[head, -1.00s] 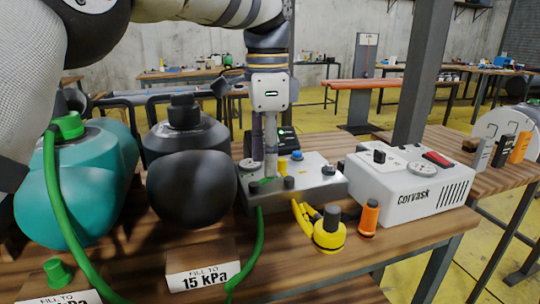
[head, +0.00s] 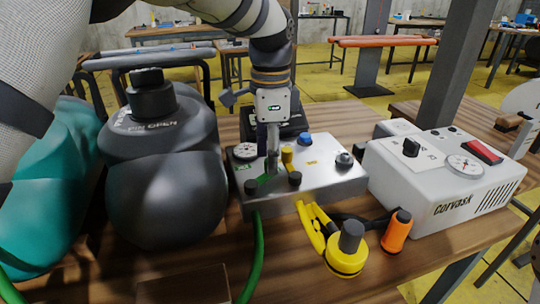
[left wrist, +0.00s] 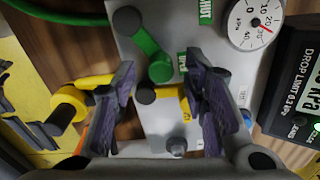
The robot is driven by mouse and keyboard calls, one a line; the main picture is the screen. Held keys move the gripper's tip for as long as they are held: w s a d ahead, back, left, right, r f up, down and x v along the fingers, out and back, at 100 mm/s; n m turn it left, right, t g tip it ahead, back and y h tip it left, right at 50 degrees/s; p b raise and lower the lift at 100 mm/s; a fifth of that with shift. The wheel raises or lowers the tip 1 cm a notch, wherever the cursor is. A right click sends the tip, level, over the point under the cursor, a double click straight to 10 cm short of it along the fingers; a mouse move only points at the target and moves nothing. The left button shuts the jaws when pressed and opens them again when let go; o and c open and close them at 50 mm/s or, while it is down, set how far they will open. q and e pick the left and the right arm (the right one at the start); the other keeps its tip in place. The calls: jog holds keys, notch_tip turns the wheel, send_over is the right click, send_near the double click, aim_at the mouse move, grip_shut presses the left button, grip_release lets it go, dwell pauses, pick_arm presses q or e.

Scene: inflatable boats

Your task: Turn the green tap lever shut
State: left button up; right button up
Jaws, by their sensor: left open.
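The green tap lever (left wrist: 145,40) sits on a grey metal manifold box (left wrist: 152,127) in the left wrist view. A dark round knob is at its far end, and green labels reading SHUT and OPEN are beside it. In the head view the lever (head: 264,179) is small and partly hidden by my left gripper (head: 271,168). That gripper points down over the box. In the left wrist view my left gripper (left wrist: 163,82) is open, its two fingers apart, with the green lever's near end and a yellow lever (left wrist: 172,92) showing between them. Contact cannot be told. My right gripper is out of view.
A pressure gauge (head: 245,151) and blue knob (head: 305,139) are on the box. A green hose (head: 257,255) leaves its front. A black bag (head: 165,170) stands left, a white Corvask unit (head: 440,185) right. A yellow fitting (head: 345,255) and orange cylinder (head: 397,232) are in front.

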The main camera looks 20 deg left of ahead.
pick_arm(q)
jog(key=shift+f, duration=0.65)
grip_shut()
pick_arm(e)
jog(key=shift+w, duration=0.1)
